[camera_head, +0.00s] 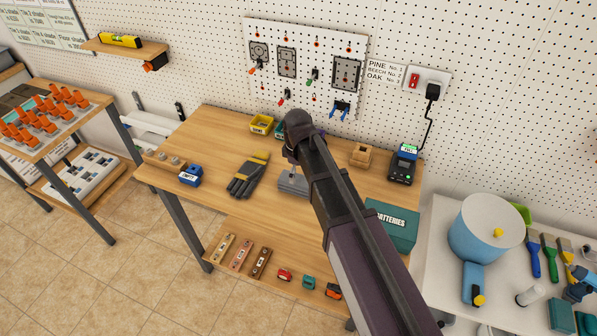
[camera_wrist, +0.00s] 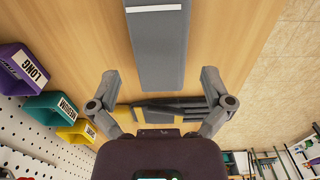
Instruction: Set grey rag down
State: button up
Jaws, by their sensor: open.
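The grey rag (camera_wrist: 157,50) shows in the wrist view as a flat grey strip with a white stripe near its far end. It appears to lie on the wooden bench top. In the head view a grey piece of it (camera_head: 291,184) shows on the bench beside my arm; the rest is hidden behind the arm. My gripper (camera_wrist: 159,75) is open, with its two fingers apart on either side of the rag's near end and gaps to both. In the head view my fingers are mostly hidden by the arm.
Black-and-yellow gloves (camera_head: 248,176) lie left of the rag. A yellow bin (camera_head: 262,124) and other bins stand along the pegboard wall. A green batteries box (camera_head: 391,228) and a charger (camera_head: 403,164) are on the right. Bare bench (camera_head: 215,135) shows at back left.

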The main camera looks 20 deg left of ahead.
aim_at(298, 180)
notch_tip(298, 180, up, 8)
jog(key=p, duration=0.7)
jog(key=shift+d, duration=0.15)
dwell(0.9)
jog(key=s+d+m, duration=0.3)
jog(key=d+m, duration=0.5)
jog(key=d, duration=1)
jog(key=s+d+m, duration=0.3)
jog(key=d+m, duration=0.6)
jog(key=d, duration=0.9)
jog(key=shift+d, duration=0.4)
